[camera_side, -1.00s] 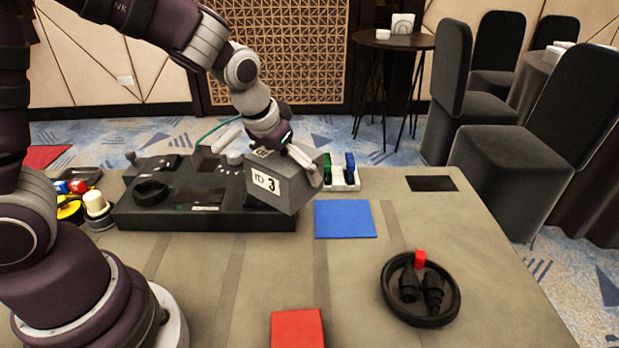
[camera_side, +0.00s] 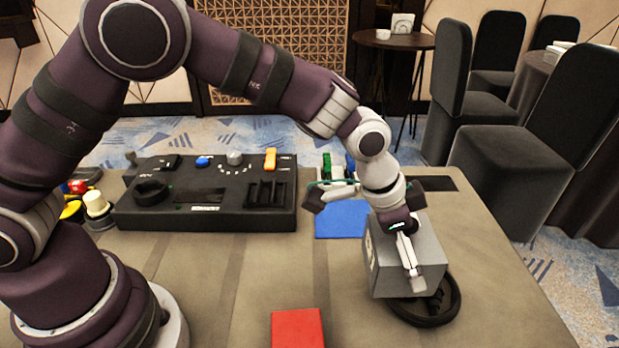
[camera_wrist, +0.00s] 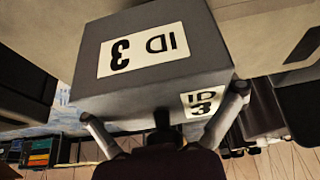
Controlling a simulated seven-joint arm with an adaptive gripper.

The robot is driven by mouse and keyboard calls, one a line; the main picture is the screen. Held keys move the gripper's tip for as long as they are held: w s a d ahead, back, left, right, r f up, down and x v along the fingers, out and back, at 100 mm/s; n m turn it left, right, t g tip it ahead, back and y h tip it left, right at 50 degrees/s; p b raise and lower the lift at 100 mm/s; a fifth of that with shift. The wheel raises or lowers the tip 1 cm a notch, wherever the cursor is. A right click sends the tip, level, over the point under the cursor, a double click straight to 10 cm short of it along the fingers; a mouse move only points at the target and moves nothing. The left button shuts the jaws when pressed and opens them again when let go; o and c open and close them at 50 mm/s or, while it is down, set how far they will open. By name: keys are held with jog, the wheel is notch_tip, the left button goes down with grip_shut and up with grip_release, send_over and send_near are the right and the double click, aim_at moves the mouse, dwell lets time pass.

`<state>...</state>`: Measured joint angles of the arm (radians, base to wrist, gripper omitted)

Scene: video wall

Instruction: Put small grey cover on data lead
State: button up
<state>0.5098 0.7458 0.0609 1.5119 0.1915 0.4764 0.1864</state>
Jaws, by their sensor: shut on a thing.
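The small grey cover (camera_side: 386,272) is a grey box with white "ID 3" labels. My gripper (camera_side: 408,262) is shut on it, with one finger seen along its near side. In the wrist view the cover (camera_wrist: 150,85) sits between both fingers of my gripper (camera_wrist: 165,122). The data lead (camera_side: 452,305) is a black coiled cable at the right front of the table. The cover hides the coil's left and back parts and most of its plugs. I cannot tell how high the cover is above the coil.
A blue square (camera_side: 338,220) lies behind the cover, and a red square (camera_side: 297,328) lies at the front. A black control console (camera_side: 205,208) stands at the back left. A white rack (camera_side: 336,180) with coloured items is partly hidden by my arm. The middle of the table is clear.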

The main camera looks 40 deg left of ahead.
jog(key=shift+w+d+f, duration=0.1)
jog(key=shift+w+d, duration=0.45)
jog(key=shift+w, duration=0.25)
jog(key=shift+w+d+f, duration=0.15)
jog(key=shift+w+f, duration=0.1)
jog(key=shift+f, duration=1.5)
jog(key=shift+f, duration=0.1)
jog(key=o, duration=0.8)
